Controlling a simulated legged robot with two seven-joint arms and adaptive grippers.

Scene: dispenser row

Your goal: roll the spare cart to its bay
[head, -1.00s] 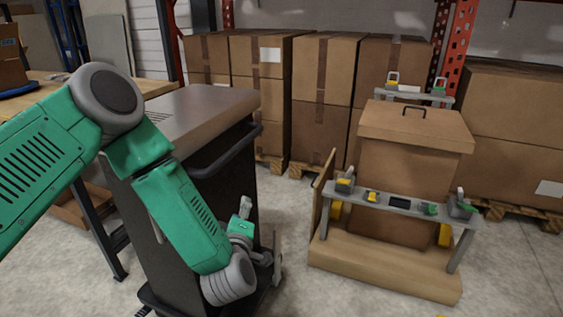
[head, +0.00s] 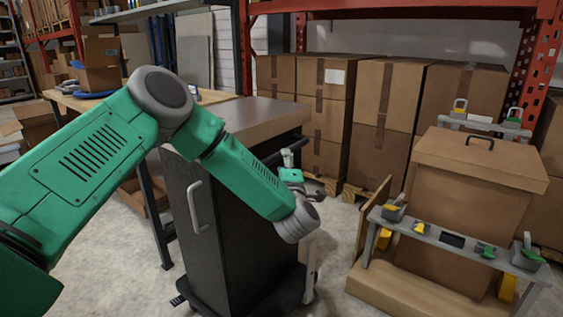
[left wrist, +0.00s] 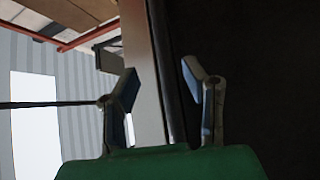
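The cart (head: 235,225) is a dark cabinet with a grey top, a pale door handle on its front and a low wheeled base. It stands upright at the middle of the head view. A dark push bar (head: 285,149) runs along its right side at the top. My left gripper (head: 302,180) is beside that side, partly hidden behind my wrist. In the left wrist view its two fingers (left wrist: 160,84) are spread, with a dark bar between or beyond them; contact cannot be told. My right gripper is out of view. I cannot identify the bay.
A lidded brown box stand (head: 465,195) with a grey rail of small tools is at the right. Stacked cartons (head: 385,100) on pallets stand behind. A wooden workbench (head: 65,104) is at the left. Bare floor (head: 335,240) lies between cart and stand.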

